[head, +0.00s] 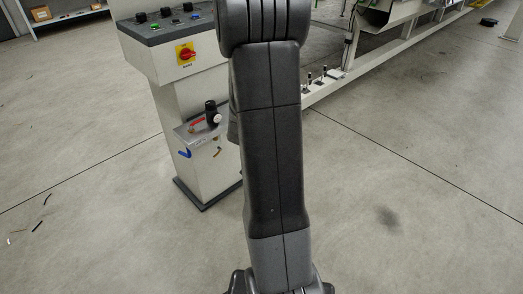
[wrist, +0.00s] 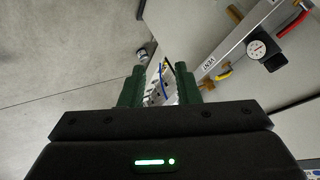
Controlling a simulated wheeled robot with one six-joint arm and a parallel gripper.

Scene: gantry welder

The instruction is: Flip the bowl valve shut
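An air unit is mounted on a bracket (head: 190,134) on the side of the pale pedestal. It has a black body (head: 211,108), a red lever (head: 197,122), a round white gauge (head: 217,118) and a blue lever (head: 184,154) lower down. I cannot tell which lever is the bowl valve. In the wrist view the gauge (wrist: 257,49) and red lever (wrist: 294,23) are at upper right. My gripper (wrist: 160,70) is open, its two green fingers apart. A thin blue part (wrist: 162,83) shows between the fingers; contact cannot be told. My arm hides the gripper in the head view.
The pedestal (head: 170,80) carries a control panel with a red rotary switch (head: 187,53) on a yellow plate. A long white rail (head: 400,51) runs behind at right. A shelf (head: 62,14) stands at the far left. The concrete floor at right is mostly clear.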

